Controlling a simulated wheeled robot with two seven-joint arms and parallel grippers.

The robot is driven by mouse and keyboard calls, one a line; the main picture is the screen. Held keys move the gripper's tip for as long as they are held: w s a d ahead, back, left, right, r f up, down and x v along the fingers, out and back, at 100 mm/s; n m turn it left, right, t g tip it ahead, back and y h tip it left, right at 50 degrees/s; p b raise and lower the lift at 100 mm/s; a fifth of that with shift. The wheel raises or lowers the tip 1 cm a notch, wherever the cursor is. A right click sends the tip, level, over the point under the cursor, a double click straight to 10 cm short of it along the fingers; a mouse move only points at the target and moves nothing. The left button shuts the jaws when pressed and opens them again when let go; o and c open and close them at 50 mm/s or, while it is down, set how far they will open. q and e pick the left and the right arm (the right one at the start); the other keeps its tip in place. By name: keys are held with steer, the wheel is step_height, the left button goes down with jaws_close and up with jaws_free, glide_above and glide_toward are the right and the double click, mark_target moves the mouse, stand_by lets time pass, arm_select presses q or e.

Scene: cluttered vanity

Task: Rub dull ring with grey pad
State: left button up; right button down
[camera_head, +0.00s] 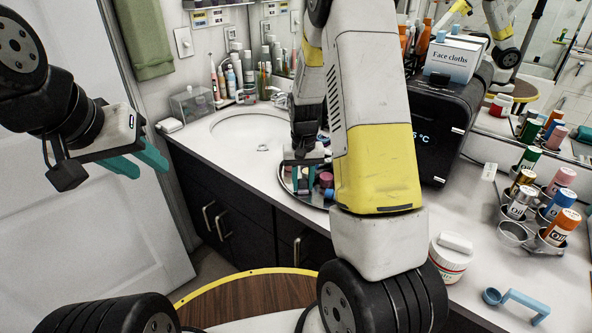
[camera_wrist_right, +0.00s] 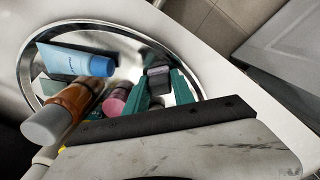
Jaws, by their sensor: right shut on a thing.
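My right gripper (camera_head: 303,178) is low over a round mirrored tray (camera_head: 288,182) on the counter, left of my yellow arm link. In the right wrist view its teal fingers (camera_wrist_right: 158,88) are shut on a small dark grey block, which looks like the grey pad (camera_wrist_right: 157,80). The pad is at the tray; I cannot tell whether it touches it. My left gripper (camera_head: 138,163) is open and empty, in the air in front of the white door. I cannot make out the dull ring in either view.
The tray also holds a light blue tube (camera_wrist_right: 78,62), an orange bottle (camera_wrist_right: 72,100) and a pink item (camera_wrist_right: 116,101). A sink (camera_head: 250,128) lies left of it. A black box (camera_head: 440,120), a white tub (camera_head: 450,258) and several cans (camera_head: 520,202) stand right.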

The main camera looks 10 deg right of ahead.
mark_target(315, 197)
steer(key=shift+w+a, duration=1.05)
steer(key=shift+w+d, duration=0.1)
steer(key=shift+w, duration=0.15)
steer(key=shift+s+d+r, duration=0.2)
steer(key=shift+s+d, duration=0.9)
steer(key=shift+s, duration=0.2)
steer(key=shift+s+d+f, duration=0.15)
steer(key=shift+s+d, duration=1.15)
steer(key=shift+s, duration=0.3)
steer(key=shift+f, duration=0.15)
steer(key=shift+w+a, duration=0.85)
steer(key=shift+w, duration=0.15)
steer(key=shift+w+a+r, duration=0.1)
steer(key=shift+w+a, duration=0.6)
steer(key=shift+w, duration=0.25)
steer(key=shift+w+a+r, duration=0.1)
steer(key=shift+w+a, duration=0.6)
steer(key=shift+w, duration=0.2)
